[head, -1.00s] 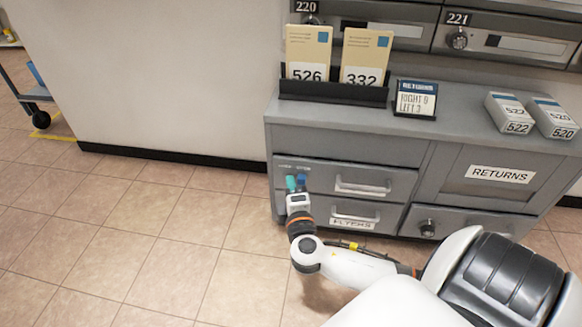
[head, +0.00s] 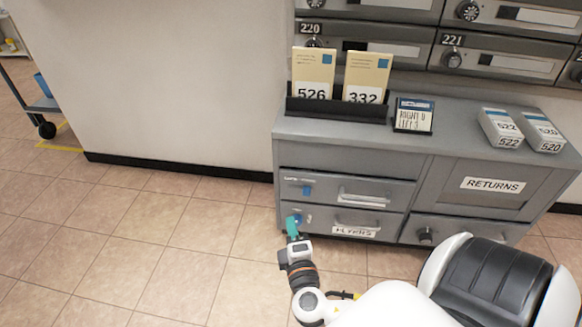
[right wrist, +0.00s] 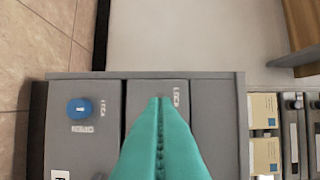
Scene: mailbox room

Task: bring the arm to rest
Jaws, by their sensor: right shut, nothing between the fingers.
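My right gripper (head: 291,227) has teal fingers, pressed together and empty. It is in front of the left end of the grey cabinet (head: 352,146), by the lower drawer. In the right wrist view the shut fingers (right wrist: 159,102) point at the cabinet front. A blue knob (head: 307,190) on the upper drawer shows clear of the fingers in the head view. A second blue knob (head: 298,217) on the lower drawer is partly behind them; it shows whole in the right wrist view (right wrist: 79,108). My left gripper is out of view.
Both left drawers look closed. Upright cards 526 (head: 313,73) and 332 (head: 367,76), a small sign (head: 414,115) and boxes 522 (head: 500,128) and 520 (head: 541,131) stand on the cabinet top. Tiled floor at left is clear up to a cart (head: 40,105).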

